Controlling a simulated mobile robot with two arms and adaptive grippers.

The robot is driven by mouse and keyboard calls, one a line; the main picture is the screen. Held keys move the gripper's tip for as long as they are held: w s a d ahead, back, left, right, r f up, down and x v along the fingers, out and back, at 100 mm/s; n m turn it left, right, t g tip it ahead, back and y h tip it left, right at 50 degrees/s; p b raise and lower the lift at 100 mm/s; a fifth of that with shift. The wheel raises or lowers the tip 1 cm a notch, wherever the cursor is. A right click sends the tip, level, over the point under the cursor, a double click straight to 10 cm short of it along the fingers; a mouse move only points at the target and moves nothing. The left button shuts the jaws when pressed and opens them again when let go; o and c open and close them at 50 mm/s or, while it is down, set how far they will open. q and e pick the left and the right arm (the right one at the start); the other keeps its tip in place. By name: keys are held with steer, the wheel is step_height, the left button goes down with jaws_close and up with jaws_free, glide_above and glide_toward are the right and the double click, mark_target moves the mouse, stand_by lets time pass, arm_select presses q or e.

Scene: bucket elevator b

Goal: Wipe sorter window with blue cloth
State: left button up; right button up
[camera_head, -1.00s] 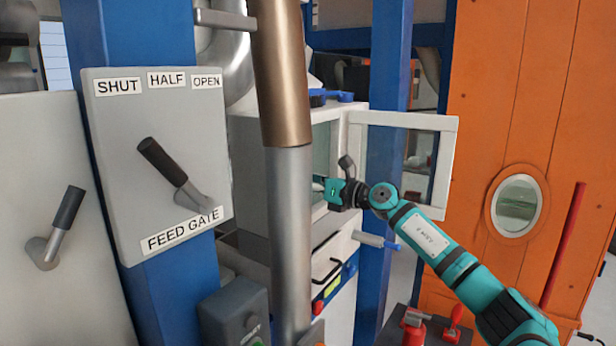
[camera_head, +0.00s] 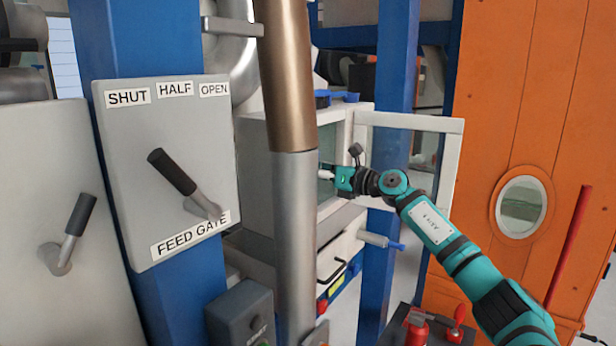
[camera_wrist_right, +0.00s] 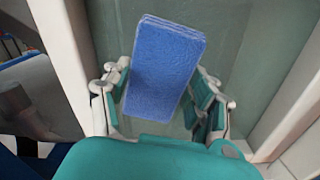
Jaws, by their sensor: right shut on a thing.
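The sorter is a pale grey cabinet (camera_head: 262,190) behind the metal pipe in the head view, with a white-framed door swung open to the right. Its greenish window pane (camera_wrist_right: 245,35) fills the background of the right wrist view, and a strip of it (camera_head: 326,150) shows in the head view. My right gripper (camera_head: 327,175) is at this pane. In the right wrist view its fingers are shut on the blue cloth (camera_wrist_right: 163,65), a flat folded pad lying before the pane. I cannot tell whether it touches the glass. The cloth is hidden in the head view. My left gripper is not in view.
A vertical pipe (camera_head: 294,240) stands in front of the sorter. The open door (camera_head: 458,165) is close beside my right wrist. A feed gate panel (camera_head: 165,125) with a lever is at the left. An orange wall with a round window (camera_head: 522,205) is at the right.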

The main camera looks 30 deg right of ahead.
steer(key=shift+w+d, duration=1.65)
steer(key=shift+d, duration=2.25)
steer(key=a, duration=0.1)
steer(key=s+a, duration=0.1)
steer(key=a, duration=0.1)
steer(key=s+a, duration=0.1)
steer(key=a, duration=0.1)
steer(key=shift+f+p, duration=0.1)
steer(key=shift+p, duration=0.2)
steer(key=a, duration=0.1)
steer(key=s+a+p, duration=0.1)
steer(key=a, duration=0.1)
steer(key=s+a+p, duration=0.1)
steer(key=a, duration=0.1)
steer(key=shift+s+a, duration=0.1)
steer(key=shift+a, duration=0.05)
